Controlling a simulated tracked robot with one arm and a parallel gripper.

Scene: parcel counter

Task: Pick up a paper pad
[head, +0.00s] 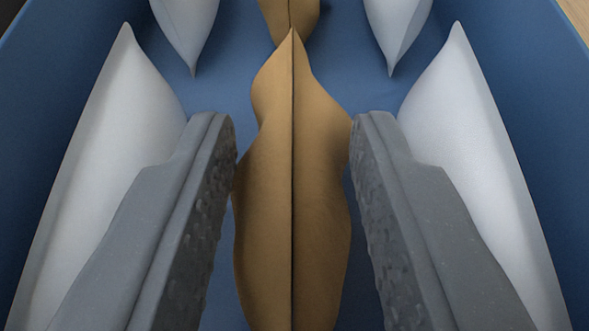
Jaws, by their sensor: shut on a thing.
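A brown paper pad (265,225) with a dark seam down its middle stands on edge in the centre of a blue bin (545,100). My gripper (293,150) has one grey, rough-faced finger on each side of it. The fingers are shut on this pad near their tips, and the pad's sides bend in there. The pad's near end runs out of the bottom of the picture. A second brown paper pad (275,18) stands behind it, partly cut off by the top edge.
White pillow-like pads stand on both sides: a near left one (120,130) and a near right one (455,110), both partly behind my fingers. Two more white pads stand further back, left (187,30) and right (398,30). Bin walls rise close on both sides.

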